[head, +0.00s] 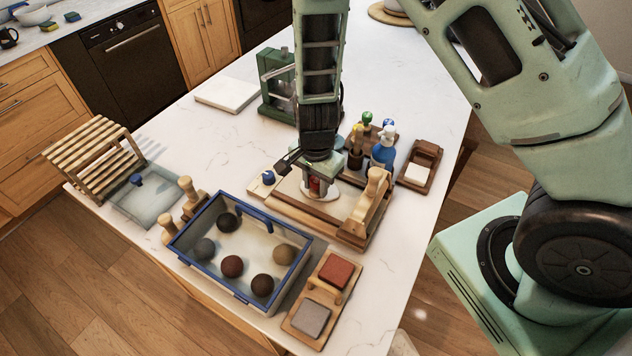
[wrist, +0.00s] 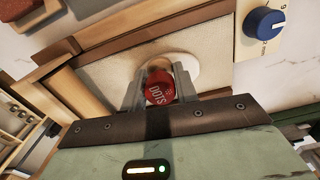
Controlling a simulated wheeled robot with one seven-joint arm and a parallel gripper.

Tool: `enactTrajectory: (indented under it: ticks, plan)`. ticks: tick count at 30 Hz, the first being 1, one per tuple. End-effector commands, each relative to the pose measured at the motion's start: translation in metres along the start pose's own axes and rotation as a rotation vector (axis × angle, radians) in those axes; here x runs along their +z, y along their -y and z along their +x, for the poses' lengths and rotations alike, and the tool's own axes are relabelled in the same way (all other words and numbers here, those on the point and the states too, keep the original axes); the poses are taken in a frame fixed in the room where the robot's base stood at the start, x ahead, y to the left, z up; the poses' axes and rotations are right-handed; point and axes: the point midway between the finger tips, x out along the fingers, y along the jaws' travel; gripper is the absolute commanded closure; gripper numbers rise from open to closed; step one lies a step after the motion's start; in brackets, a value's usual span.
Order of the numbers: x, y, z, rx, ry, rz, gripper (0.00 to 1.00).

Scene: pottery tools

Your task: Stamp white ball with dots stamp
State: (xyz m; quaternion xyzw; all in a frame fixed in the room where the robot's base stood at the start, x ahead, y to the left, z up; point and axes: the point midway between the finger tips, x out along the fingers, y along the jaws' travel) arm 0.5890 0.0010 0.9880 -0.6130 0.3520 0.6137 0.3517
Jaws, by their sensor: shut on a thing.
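My gripper (wrist: 160,88) is shut on the dots stamp (wrist: 160,92), a round red-topped stamp with "DOTS" written on it. In the head view the stamp (head: 316,186) shows as a bit of red between my fingers. It is upright over a flat white round of clay (wrist: 183,68), which lies on the pale board (wrist: 120,70) and also shows in the head view (head: 318,197). The stamp's lower end is hidden, so I cannot tell whether it touches the clay. No white ball shape shows there.
A blue-rimmed tray (head: 275,217) holds several dark and tan balls. A wooden roller (head: 372,190) stands at the board's right. A blue knob (wrist: 264,23) is beside the board. A rack with coloured bottles (head: 383,150) and a green press (head: 275,85) stand behind.

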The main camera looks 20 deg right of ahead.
Motion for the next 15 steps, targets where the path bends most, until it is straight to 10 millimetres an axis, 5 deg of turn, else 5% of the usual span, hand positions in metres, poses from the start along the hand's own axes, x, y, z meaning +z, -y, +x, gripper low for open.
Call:
enactTrajectory:
  ticks: [15]
  plan:
    - [0.000, 0.000, -0.032, 0.000, 0.000, 0.000, 0.93]
